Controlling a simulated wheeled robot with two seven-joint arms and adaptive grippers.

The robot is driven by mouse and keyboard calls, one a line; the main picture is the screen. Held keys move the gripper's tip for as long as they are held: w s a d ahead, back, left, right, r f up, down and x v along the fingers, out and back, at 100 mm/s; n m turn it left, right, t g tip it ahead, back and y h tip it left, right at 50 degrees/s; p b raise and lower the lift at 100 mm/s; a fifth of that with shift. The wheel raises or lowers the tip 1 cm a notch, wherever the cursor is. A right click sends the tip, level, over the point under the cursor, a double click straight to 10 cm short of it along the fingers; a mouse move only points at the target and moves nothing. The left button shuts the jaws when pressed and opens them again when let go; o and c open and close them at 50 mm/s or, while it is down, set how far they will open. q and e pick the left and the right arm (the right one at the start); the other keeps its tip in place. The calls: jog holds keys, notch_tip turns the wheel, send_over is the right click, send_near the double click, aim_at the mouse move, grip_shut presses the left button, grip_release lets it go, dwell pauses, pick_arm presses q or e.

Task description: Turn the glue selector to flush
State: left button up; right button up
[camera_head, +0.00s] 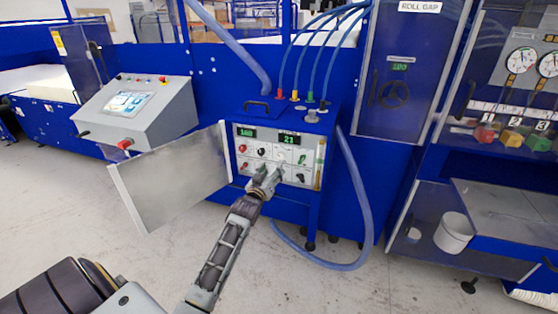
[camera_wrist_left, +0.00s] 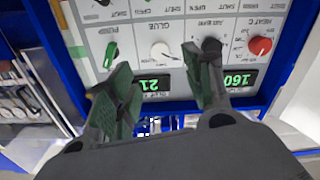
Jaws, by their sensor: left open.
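The glue selector (camera_wrist_left: 160,50) is a white round knob under the word GLUE on the grey control panel (camera_head: 237,175). The wrist view shows the panel upside down. The knob has a small reddish mark, but I cannot read which setting it points to. My left gripper (camera_head: 265,180) is in front of the panel's lower middle in the head view. In the wrist view its fingers (camera_wrist_left: 162,72) are open and empty, spread either side of the knob's place in the picture. I cannot tell how far they are from the panel. My right gripper is not in view.
A green PUMP knob (camera_wrist_left: 110,53), a black knob (camera_wrist_left: 211,46) and a red HEAT knob (camera_wrist_left: 260,46) surround the selector. The cabinet door (camera_head: 170,178) hangs open at the left. A blue hose (camera_head: 358,190) curves at the right. Clear floor lies in front.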

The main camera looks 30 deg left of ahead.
aim_at(280, 157)
pick_arm(q)
jog(key=shift+x, duration=3.2)
jog(key=shift+w, duration=0.35)
jog(key=shift+w+a, duration=0.2)
jog(key=shift+w, duration=0.75)
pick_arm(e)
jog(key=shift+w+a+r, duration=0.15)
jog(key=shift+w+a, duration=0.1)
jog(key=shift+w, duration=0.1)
pick_arm(q)
jog(key=shift+c, duration=0.4)
